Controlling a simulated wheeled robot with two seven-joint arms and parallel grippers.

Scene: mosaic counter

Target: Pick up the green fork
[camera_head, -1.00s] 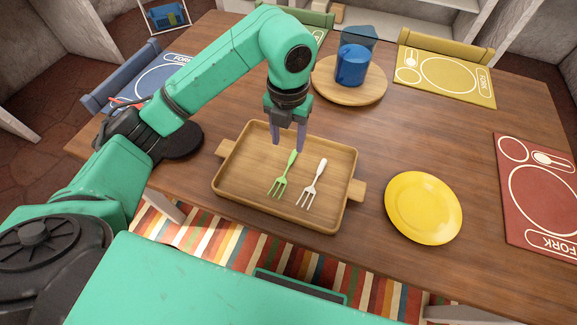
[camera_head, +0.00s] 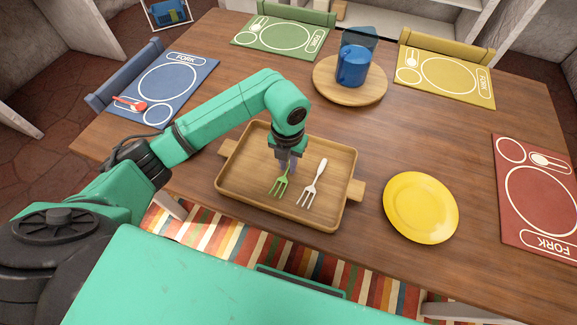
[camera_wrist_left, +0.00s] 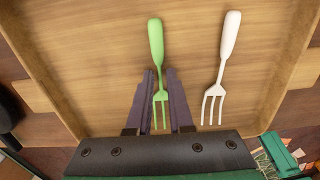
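The green fork (camera_head: 279,183) lies in the wooden tray (camera_head: 232,190), its handle toward the far side and its tines toward me. My left gripper (camera_head: 288,166) points down over the fork's handle end and hides part of it. In the left wrist view, the green fork (camera_wrist_left: 157,50) runs between the two open fingers of my left gripper (camera_wrist_left: 160,78), with a gap on each side. I cannot tell how far above the tray the fingertips are. The white fork (camera_head: 313,182) lies to the right in the same tray and shows in the wrist view (camera_wrist_left: 225,55). My right gripper is not in view.
A yellow plate (camera_head: 420,207) sits right of the tray. A blue cup (camera_head: 352,66) stands on a round wooden board (camera_head: 328,85) behind it. Blue (camera_head: 190,80), green (camera_head: 260,36), yellow (camera_head: 470,92) and red (camera_head: 520,225) placemats lie around the table. A red spoon-like utensil (camera_head: 130,104) lies on the blue mat.

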